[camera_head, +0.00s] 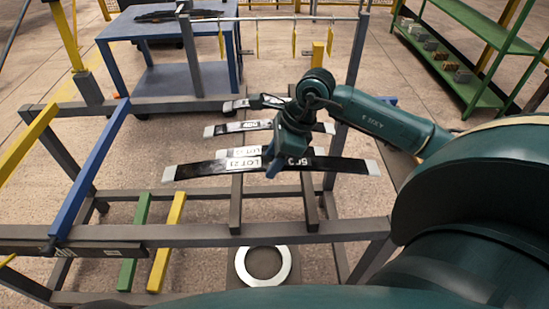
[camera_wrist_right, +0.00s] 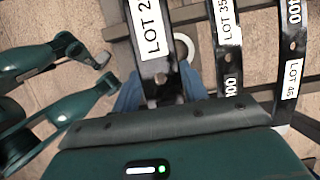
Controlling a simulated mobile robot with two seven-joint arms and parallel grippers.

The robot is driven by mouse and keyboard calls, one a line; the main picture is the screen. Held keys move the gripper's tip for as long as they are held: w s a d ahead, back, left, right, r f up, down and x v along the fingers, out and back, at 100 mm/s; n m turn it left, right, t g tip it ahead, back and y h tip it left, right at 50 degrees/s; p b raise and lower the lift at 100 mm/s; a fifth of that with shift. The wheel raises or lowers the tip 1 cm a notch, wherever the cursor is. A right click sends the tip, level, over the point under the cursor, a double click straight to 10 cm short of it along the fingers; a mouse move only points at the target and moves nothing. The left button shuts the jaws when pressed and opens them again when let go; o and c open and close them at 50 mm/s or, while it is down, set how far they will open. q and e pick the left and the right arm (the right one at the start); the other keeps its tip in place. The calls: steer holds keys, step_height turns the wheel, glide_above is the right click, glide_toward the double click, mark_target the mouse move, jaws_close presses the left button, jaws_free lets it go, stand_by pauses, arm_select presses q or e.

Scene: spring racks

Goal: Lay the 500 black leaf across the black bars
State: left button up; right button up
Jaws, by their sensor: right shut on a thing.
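My right gripper (camera_head: 275,168) is shut on a long black leaf (camera_head: 205,170) with pale ends, marked 500 and LOT 21. In the right wrist view the blue fingers stand either side of this leaf (camera_wrist_right: 150,70). In the head view the leaf runs left to right over two black bars (camera_head: 236,205), (camera_head: 309,205), its ends reaching past both. I cannot tell whether it touches them. Behind it, a black leaf (camera_head: 225,129) marked 400 and a further leaf (camera_head: 238,104) lie across the bars. My left gripper is out of view.
A white label (camera_head: 240,152) shows just behind the held leaf. A blue bar (camera_head: 90,165) and yellow bar (camera_head: 30,140) slope at the left. Green (camera_head: 134,240) and yellow strips (camera_head: 166,240) lie lower. A white ring (camera_head: 263,266) is below the front rail. A blue table (camera_head: 120,28) stands behind.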

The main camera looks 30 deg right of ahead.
arm_select(q)
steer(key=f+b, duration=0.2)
steer(key=b, duration=0.1)
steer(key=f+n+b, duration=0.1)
steer(key=b, duration=0.1)
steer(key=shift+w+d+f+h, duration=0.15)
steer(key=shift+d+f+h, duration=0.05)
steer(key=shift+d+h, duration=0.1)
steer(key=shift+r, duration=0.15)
steer(key=shift+b, duration=0.35)
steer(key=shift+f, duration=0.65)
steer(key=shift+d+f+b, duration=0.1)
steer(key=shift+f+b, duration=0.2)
steer(key=shift+b, duration=0.55)
